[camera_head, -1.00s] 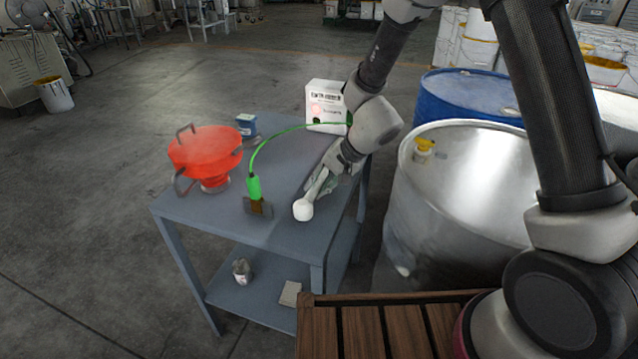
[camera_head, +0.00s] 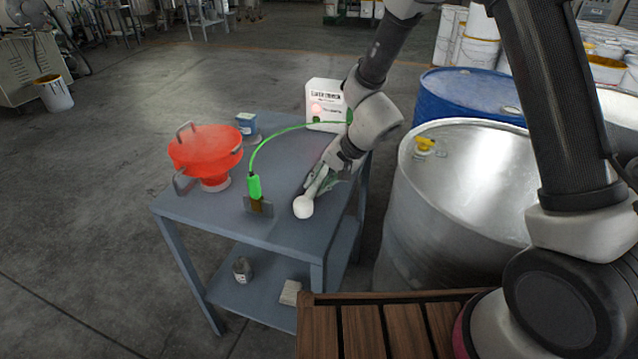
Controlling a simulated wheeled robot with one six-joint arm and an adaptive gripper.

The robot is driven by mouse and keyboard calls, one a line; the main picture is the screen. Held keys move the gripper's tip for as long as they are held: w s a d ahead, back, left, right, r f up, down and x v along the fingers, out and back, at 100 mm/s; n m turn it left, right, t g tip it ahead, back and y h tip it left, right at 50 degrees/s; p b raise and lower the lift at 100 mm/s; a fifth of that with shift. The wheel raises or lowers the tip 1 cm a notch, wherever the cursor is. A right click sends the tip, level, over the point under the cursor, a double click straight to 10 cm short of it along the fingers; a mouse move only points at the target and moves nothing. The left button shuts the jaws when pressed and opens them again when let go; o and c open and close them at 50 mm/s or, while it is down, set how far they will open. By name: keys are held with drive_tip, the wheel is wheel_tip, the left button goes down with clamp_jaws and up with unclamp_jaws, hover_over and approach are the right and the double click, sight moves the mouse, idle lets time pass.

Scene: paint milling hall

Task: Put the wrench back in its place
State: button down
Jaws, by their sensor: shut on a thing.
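My gripper (camera_head: 316,187) reaches down low over the right part of the grey table. It is shut on a pale object with a white round end (camera_head: 303,207), which points toward the front edge. I cannot tell whether this is the wrench, and no other wrench can be made out. My wrist and fingers hide much of the held part. A grey-green thing (camera_head: 341,178) lies partly behind my fingers; its shape is unclear.
The grey table (camera_head: 205,207) carries an orange-red funnel-like vessel (camera_head: 203,150), a blue-white box (camera_head: 246,124), a green clamp (camera_head: 254,187) on a small stand, and a white box (camera_head: 324,101) joined by a green cable. A steel drum (camera_head: 412,215) stands close on the right.

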drive_tip(key=shift+r, duration=0.35)
drive_tip(key=shift+f, duration=0.1)
drive_tip(key=shift+f, duration=0.75)
idle(0.8)
drive_tip(key=shift+r, duration=0.1)
drive_tip(key=shift+r, duration=0.75)
drive_tip(key=shift+f, duration=0.1)
drive_tip(key=shift+f, duration=0.7)
idle(0.7)
